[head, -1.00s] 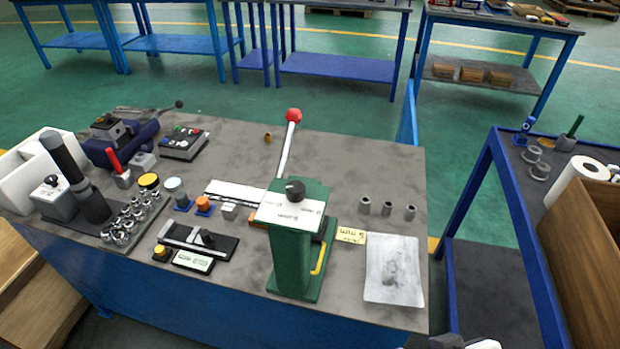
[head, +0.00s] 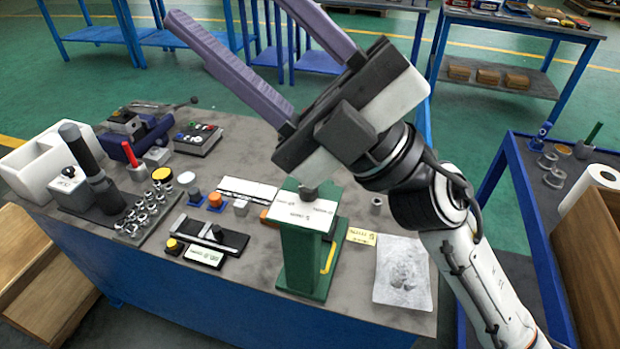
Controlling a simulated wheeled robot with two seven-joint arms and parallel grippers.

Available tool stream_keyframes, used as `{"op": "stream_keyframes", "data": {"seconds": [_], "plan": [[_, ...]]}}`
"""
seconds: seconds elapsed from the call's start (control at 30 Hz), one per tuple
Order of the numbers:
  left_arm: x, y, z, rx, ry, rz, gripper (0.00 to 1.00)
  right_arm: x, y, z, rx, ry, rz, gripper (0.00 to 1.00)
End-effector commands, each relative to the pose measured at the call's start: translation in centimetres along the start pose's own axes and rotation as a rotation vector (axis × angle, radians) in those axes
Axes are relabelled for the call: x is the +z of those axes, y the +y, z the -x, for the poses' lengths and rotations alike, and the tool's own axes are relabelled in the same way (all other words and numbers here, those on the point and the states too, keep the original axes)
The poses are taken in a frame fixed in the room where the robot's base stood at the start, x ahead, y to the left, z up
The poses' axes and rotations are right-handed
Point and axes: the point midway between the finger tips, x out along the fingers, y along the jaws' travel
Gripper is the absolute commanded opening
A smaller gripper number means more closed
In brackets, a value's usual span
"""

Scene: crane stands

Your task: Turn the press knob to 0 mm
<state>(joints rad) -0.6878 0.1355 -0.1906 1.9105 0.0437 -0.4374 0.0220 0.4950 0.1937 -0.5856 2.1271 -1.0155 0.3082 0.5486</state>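The green press (head: 303,262) stands at the front of the bench, with a white labelled plate (head: 300,216) on top. The black knob seen on that plate earlier is mostly hidden behind my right gripper; a small grey part (head: 308,193) shows at the plate's back edge, and I cannot tell if it is the knob. The knob's setting cannot be read. My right gripper (head: 228,12) is open and empty, its two purple fingers spread wide and pointing up and left, above and behind the press in the picture. The red-tipped lever is hidden. My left gripper is out of view.
Left of the press are a black gauge block (head: 208,240), a rack of metal parts (head: 140,215) and a white bin (head: 40,165). A paper sheet (head: 403,272) lies to the right. A blue-framed cart (head: 520,180) stands at far right.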

Motion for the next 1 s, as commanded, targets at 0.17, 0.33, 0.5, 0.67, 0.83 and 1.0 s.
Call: {"op": "stream_keyframes", "data": {"seconds": [0.17, 0.33, 0.5, 0.67, 0.83, 1.0], "plan": [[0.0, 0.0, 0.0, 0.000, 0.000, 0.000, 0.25, -7.4, -9.7, -0.9, -0.518, 0.446, 0.248, 0.43], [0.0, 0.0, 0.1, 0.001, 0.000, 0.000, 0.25, -4.2, -16.8, 5.5, -1.145, 0.619, 0.487, 0.43], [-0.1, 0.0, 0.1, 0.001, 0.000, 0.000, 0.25, 4.0, -15.1, 12.0, -1.715, 0.509, 0.687, 0.43], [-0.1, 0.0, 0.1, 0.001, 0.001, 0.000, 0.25, 8.8, -10.2, 15.0, -2.034, 0.318, 0.787, 0.43], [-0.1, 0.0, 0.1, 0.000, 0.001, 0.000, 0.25, 10.4, -8.0, 16.2, -2.149, 0.220, 0.817, 0.43], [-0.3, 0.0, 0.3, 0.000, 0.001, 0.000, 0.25, 11.4, -9.6, 17.3, -2.156, 0.217, 0.813, 0.43]]}}
